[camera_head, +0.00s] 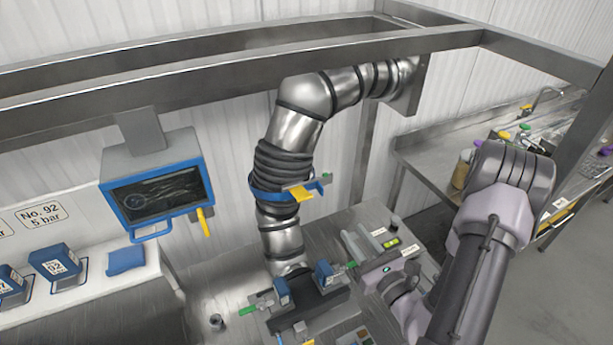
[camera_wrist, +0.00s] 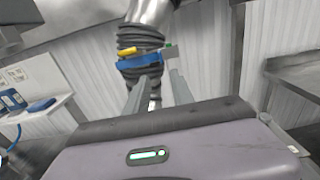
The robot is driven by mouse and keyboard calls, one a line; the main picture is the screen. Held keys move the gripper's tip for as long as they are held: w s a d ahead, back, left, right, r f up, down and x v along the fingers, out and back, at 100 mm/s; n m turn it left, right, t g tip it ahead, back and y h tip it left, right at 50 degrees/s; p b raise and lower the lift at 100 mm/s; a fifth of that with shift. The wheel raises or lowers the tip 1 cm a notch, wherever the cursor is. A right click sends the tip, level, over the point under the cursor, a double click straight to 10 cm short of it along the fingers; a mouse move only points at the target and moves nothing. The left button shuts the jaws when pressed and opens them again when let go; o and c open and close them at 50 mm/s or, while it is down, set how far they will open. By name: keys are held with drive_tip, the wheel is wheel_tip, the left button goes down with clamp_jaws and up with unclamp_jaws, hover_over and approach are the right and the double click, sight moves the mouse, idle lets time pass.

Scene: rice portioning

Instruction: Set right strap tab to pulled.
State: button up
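My gripper (camera_head: 356,231) is in the lower middle of the head view, its two grey fingers apart with nothing between them. The fingers also show in the wrist view (camera_wrist: 160,78), pointing toward a blue band (camera_wrist: 140,62) around the dark bellows. That band (camera_head: 268,193) carries a yellow tab (camera_head: 303,194) and a green-tipped grey piece (camera_head: 318,182) on its right. Below, a dark clamp block (camera_head: 305,300) has blue uprights and a green tab at each side, the right green tab (camera_head: 352,264) close to my fingers. I cannot tell which tab is the right strap tab.
A steel pipe (camera_head: 306,103) rises from the clamp block beneath an overhead frame (camera_head: 240,70). A blue-framed screen (camera_head: 157,193) hangs at left above a bench with blue boxes (camera_head: 55,262). A steel counter (camera_head: 437,150) stands at back right.

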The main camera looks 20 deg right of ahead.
drive_tip(key=b, duration=0.9)
approach(323, 192)
drive_tip(key=w, duration=0.4)
drive_tip(key=shift+a+r+p, duration=0.15)
drive_tip(key=shift+r+p, duration=0.1)
drive_tip(key=shift+p, duration=0.15)
drive_tip(key=w, duration=0.5)
drive_tip(key=shift+w+f+p, duration=0.2)
drive_tip(key=shift+w+p, duration=0.1)
drive_tip(key=shift+p, duration=0.05)
clamp_jaws()
